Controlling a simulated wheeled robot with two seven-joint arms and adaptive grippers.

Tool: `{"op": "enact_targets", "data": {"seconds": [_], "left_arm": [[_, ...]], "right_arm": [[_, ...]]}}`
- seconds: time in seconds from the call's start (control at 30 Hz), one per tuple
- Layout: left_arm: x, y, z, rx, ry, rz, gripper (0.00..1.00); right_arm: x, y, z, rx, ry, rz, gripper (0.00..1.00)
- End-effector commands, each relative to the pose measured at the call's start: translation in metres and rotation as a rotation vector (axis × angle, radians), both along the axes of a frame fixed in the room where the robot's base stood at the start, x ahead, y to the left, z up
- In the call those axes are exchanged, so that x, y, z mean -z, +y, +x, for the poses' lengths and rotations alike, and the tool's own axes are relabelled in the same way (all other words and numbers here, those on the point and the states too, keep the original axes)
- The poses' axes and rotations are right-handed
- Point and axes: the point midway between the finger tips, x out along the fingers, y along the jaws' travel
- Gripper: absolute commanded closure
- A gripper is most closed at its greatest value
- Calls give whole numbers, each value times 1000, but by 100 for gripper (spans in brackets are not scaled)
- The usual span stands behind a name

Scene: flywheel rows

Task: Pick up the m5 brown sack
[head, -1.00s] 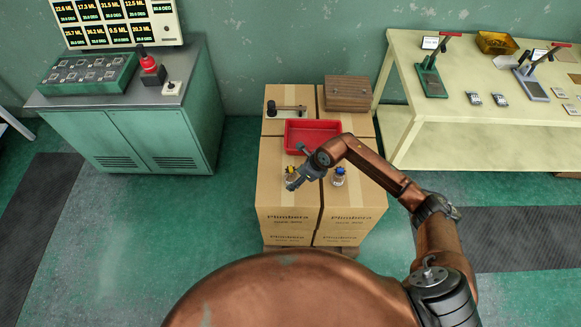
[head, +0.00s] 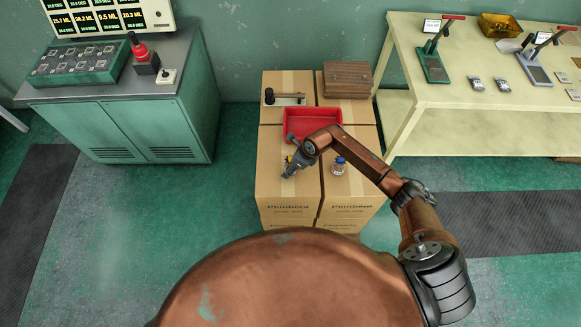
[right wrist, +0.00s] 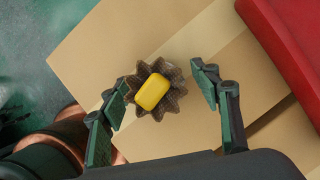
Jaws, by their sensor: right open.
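The brown sack (right wrist: 174,96) shows in the right wrist view as a crinkled, star-shaped brown opening with a yellow block (right wrist: 152,92) at its middle. It stands on the cardboard cartons (head: 270,190). My right gripper (right wrist: 160,76) is open, with one finger on each side of the sack and a gap on both sides. In the head view my right gripper (head: 289,172) hides most of the sack; only a bit of yellow shows beside it. My left gripper is not in view.
A blue-capped jar (head: 338,165) stands close right of the gripper. A red tray (head: 292,134) lies just behind. A brown wooden box (head: 347,80) and a black-and-silver device (head: 284,98) are at the back of the cartons. A cream table (head: 400,75) stands to the right.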

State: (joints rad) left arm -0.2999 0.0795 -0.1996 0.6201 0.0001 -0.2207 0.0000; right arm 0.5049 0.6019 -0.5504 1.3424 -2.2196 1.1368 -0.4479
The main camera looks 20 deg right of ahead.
Motion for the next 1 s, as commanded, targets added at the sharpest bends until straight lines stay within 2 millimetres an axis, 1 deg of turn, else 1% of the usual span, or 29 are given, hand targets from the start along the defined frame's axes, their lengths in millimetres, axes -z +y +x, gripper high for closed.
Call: {"op": "enact_targets", "data": {"seconds": [0.03, 0.1, 0.2, 0.23, 0.6, 0.93, 1.0], "left_arm": [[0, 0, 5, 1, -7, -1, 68], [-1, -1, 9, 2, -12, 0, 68], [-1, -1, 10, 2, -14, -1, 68], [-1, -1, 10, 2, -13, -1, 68], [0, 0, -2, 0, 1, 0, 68], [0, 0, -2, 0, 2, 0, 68], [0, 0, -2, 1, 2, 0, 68]], "right_arm": [[1, 0, 1, 0, -1, 0, 43], [1, 1, 1, -1, -2, 0, 43], [0, 1, 1, -1, -2, 0, 43], [1, 1, 1, -1, -2, 0, 44], [0, 1, 1, -2, -1, 0, 70], [0, 2, 1, -2, -1, 0, 92], [0, 2, 2, -2, -2, 1, 94]]}}
